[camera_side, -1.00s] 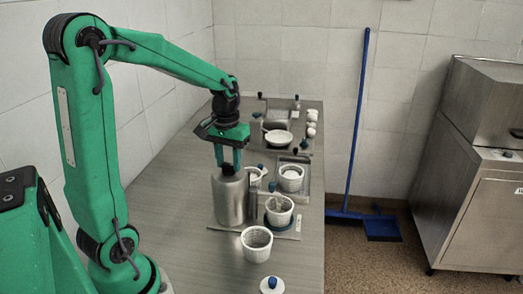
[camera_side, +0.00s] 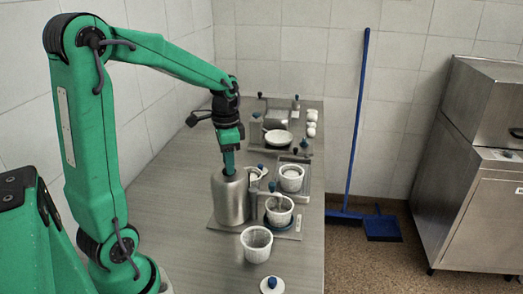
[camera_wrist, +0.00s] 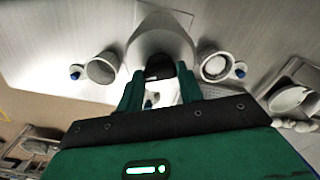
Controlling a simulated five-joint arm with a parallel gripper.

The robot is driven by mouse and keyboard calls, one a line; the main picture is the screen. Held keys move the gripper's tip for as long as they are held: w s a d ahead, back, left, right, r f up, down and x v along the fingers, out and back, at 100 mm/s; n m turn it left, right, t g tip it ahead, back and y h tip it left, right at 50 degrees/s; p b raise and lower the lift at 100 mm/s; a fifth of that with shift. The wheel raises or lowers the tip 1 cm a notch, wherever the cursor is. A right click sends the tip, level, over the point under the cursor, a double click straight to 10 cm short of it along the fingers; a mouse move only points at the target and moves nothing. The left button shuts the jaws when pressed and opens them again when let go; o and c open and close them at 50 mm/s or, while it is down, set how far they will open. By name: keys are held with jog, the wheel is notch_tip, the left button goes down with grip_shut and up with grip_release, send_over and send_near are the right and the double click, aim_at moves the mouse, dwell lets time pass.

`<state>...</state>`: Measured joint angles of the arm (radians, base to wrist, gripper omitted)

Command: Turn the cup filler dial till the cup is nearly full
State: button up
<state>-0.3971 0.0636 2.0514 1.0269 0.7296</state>
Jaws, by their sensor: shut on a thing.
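The cup filler is a tall grey metal canister (camera_side: 230,202) standing on a flat plate, with its dial on top. My gripper (camera_side: 229,170) points down over the canister and is shut on the dial. In the wrist view the dark dial (camera_wrist: 159,67) sits between my two green fingers, with the canister (camera_wrist: 162,36) beyond it. A white ribbed cup (camera_side: 279,211) stands beside the canister on the same plate, near its spout. The dial is mostly hidden by my fingers in the side view.
Another white ribbed cup (camera_side: 257,244) stands in front, with a blue-knobbed lid (camera_side: 271,285) nearby. A further cup (camera_side: 291,178) sits in a tray behind. A white bowl (camera_side: 278,138) and small white items (camera_side: 312,122) are farther back. The counter's left side is clear.

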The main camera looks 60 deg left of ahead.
jog(key=shift+r+m, duration=0.1)
jog(key=shift+m, duration=0.4)
jog(key=o, duration=1)
jog(key=shift+r, duration=3.9)
